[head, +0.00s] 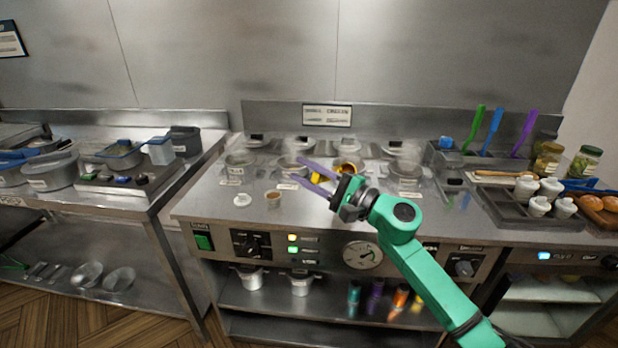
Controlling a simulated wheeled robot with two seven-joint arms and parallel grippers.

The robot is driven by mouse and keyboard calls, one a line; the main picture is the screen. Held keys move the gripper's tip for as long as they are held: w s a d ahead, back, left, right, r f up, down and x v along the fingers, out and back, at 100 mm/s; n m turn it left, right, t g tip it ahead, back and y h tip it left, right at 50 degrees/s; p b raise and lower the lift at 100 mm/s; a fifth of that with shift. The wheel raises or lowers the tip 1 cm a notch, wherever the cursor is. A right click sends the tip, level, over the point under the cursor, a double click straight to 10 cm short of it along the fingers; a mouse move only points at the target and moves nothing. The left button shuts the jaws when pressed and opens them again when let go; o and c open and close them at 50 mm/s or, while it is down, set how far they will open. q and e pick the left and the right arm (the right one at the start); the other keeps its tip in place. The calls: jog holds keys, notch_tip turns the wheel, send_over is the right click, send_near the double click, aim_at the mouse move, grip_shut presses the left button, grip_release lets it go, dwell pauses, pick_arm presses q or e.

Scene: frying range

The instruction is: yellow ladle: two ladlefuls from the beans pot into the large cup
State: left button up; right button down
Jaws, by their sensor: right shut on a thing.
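My right gripper (312,181), with two long purple fingers, reaches over the range from the lower right. It is shut on what looks like the yellow ladle (347,168). Only a yellow patch of it shows, at a round well just behind the gripper; its handle is hidden. Round pots (240,161) sit in a row in the range top. Their labels are too small to read, so I cannot tell which holds beans. A small tan-filled cup (273,198) stands on the front ledge; I cannot tell whether it is the large cup. My left gripper is out of view.
A small white item (242,200) stands left of the cup. Green (474,128), blue (492,130) and purple (525,132) handles rise from a holder at the right. A dark tray (500,212) holds white cups. The front ledge left of the gripper is mostly clear.

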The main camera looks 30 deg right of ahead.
notch_tip(320, 180, down, 6)
jog(key=s+a+n+y+b, duration=0.1)
jog(key=n+b, duration=0.3)
jog(key=b, duration=0.8)
jog(key=shift+s+a+f+n, duration=0.15)
jog(key=shift+a+f+n, duration=0.15)
jog(key=shift+a, duration=0.3)
jog(key=shift+r, duration=0.1)
